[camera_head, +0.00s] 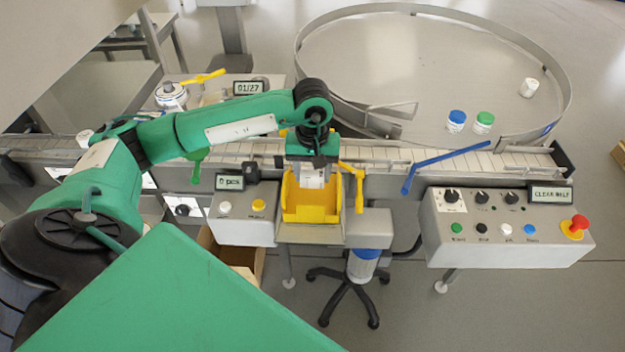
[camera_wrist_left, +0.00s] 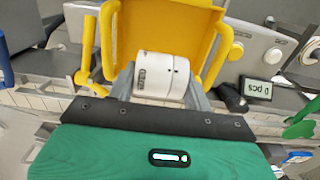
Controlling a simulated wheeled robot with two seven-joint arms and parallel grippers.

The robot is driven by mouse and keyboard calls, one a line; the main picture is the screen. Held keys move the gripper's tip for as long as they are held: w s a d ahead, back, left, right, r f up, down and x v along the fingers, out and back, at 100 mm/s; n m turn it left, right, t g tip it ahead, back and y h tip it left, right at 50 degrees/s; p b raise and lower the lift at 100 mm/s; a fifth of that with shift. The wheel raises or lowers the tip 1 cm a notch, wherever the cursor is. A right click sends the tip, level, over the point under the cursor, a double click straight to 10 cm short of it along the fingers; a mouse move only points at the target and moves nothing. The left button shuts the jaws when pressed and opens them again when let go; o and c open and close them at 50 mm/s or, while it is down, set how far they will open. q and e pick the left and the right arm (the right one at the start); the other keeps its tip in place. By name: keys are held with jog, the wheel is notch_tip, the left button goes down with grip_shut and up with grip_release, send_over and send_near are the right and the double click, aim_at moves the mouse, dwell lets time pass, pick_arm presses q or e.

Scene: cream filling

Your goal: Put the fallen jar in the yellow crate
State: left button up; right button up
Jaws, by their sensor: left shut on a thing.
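My left gripper (camera_head: 312,172) points down at the back part of the yellow crate (camera_head: 309,214) in the head view. It is shut on a white jar (camera_head: 312,181), which shows only partly below the jaws. In the left wrist view the jar (camera_wrist_left: 162,76) lies sideways between the two grey fingers, with dark print on its side. The crate (camera_wrist_left: 218,45) opens behind it. The jar overlaps the crate opening; I cannot tell whether it is above the rim or inside. My right gripper is not in view.
A conveyor (camera_head: 400,158) runs behind the crate. A blue-lidded jar (camera_head: 456,121), a green-lidded jar (camera_head: 483,122) and a white jar (camera_head: 529,88) are on the round table (camera_head: 420,60). A blue lever (camera_head: 445,160) and control panel (camera_head: 505,228) are at right.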

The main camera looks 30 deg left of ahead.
aim_at(313, 183)
pick_arm(q)
notch_tip(313, 183, down, 4)
jog(key=shift+r+p, duration=0.25)
jog(key=shift+p, duration=0.2)
jog(key=shift+f, duration=0.15)
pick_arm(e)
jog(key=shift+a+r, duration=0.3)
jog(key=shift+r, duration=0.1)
pick_arm(q)
jog(key=shift+f+b, duration=0.2)
jog(key=shift+b, duration=0.2)
jog(key=o, duration=1)
jog(key=shift+r, duration=0.1)
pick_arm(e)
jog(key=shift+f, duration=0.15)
